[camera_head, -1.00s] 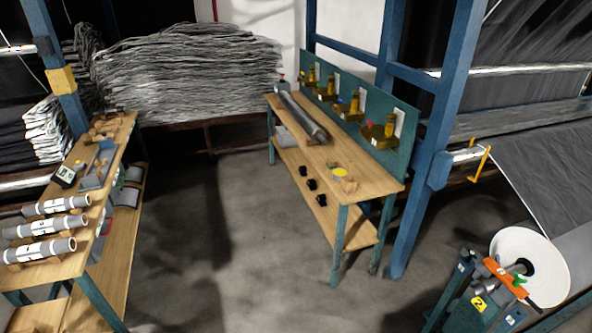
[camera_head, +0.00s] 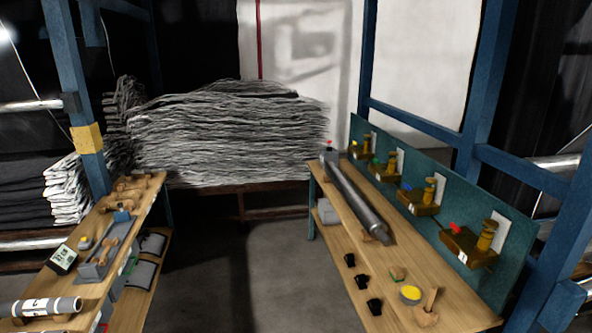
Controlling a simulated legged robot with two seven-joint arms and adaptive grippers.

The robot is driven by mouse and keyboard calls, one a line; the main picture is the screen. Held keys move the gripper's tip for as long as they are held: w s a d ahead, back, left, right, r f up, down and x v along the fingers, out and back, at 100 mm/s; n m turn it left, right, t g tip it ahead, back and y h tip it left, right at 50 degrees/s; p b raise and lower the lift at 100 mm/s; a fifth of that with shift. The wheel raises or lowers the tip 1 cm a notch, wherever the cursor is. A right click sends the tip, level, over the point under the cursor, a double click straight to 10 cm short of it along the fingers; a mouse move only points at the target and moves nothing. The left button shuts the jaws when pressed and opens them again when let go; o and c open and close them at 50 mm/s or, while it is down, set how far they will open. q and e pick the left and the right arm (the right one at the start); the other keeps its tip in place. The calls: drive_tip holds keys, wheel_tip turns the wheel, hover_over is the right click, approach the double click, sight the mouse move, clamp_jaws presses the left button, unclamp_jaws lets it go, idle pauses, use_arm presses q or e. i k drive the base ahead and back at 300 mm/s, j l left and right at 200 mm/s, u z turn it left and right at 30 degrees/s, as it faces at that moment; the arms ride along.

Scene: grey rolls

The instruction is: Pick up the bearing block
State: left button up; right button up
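Several brass-coloured blocks with upright posts sit along the green back panel of the right bench. The nearest brass block (camera_head: 467,246) has a red piece and a white label. Another brass block (camera_head: 420,203) has a blue piece, and farther ones (camera_head: 384,171) and (camera_head: 358,150) stand behind it. I cannot tell for certain which part is the bearing block. A wooden block (camera_head: 427,312) and a yellow-topped round piece (camera_head: 410,295) are at the bench's near end. Neither of my grippers is in view.
The left bench (camera_head: 95,285) holds rollers and tools. Clear floor (camera_head: 250,285) lies between them. A stacked grey pile (camera_head: 230,135) stands behind.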

sight(360, 279)
drive_tip(key=i+z, duration=0.15)
drive_tip(key=i, duration=0.4)
drive_tip(key=i+j+z, duration=0.15)
drive_tip(key=i, duration=0.4)
drive_tip(key=i+j+z, duration=0.2)
drive_tip(key=i, duration=0.3)
